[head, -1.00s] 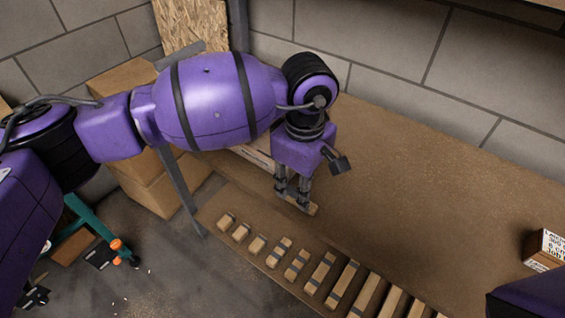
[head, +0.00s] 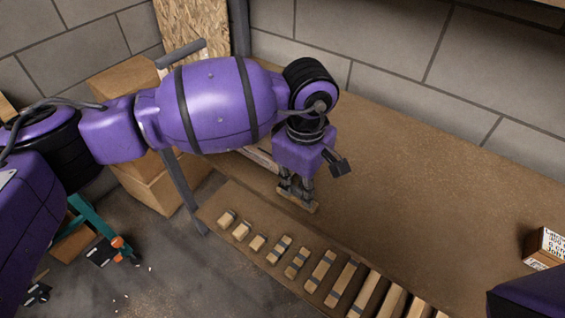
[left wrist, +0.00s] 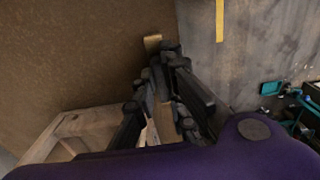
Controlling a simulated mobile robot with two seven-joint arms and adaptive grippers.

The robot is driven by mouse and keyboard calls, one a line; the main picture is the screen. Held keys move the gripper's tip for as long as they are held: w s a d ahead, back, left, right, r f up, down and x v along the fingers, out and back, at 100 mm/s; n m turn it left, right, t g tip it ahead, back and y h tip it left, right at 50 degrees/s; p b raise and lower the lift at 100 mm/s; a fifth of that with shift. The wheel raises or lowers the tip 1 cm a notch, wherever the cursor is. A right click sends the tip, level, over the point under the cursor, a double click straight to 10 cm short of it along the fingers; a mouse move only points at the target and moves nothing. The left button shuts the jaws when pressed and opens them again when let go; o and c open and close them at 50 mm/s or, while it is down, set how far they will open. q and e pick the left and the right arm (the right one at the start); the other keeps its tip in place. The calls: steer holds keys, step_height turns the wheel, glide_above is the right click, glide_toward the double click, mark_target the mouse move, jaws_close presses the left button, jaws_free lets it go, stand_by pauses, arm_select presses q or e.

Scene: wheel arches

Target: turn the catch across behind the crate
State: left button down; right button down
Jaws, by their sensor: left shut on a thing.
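The catch (head: 312,208) is a short, light wooden bar on the brown tabletop, near its front edge. My left gripper (head: 295,190) points down and is shut on the catch, covering its middle. In the left wrist view, a wooden end (left wrist: 152,42) shows beyond the fingers (left wrist: 168,95). The crate (head: 262,158) is pale wood and mostly hidden behind my left arm in the head view. Part of it shows at lower left in the left wrist view (left wrist: 75,135), beside the gripper. My right gripper is out of view.
A row of wooden blocks (head: 320,270), several with dark bands, lies on a brown board along the table's front edge. A printed box (head: 545,247) stands at the right. Cardboard boxes (head: 150,180) stand at left. The tabletop between gripper and printed box is clear.

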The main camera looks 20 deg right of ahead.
arm_select(q)
steer(key=n, duration=0.3)
steer(key=n+p, duration=0.1)
steer(key=n, duration=0.1)
steer(key=shift+w+d+r+n, duration=0.1)
steer(key=shift+w+n, duration=0.1)
steer(key=shift+n, duration=0.2)
steer(key=n+p, duration=0.1)
steer(key=n, duration=0.1)
steer(key=shift+n, duration=0.3)
steer(key=n+p, duration=0.1)
steer(key=n, duration=0.1)
steer(key=n+p, duration=0.2)
steer(key=n, duration=0.1)
steer(key=shift+w+r, duration=0.1)
steer(key=shift+w, duration=0.1)
steer(key=shift+n+p, duration=0.6)
steer(key=shift+n, duration=0.6)
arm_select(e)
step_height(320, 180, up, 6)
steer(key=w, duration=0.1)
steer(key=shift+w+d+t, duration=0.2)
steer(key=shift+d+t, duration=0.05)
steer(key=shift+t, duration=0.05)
arm_select(q)
steer(key=shift+n, duration=0.3)
steer(key=c, duration=1.8)
jaws_free()
steer(key=shift+f, duration=0.2)
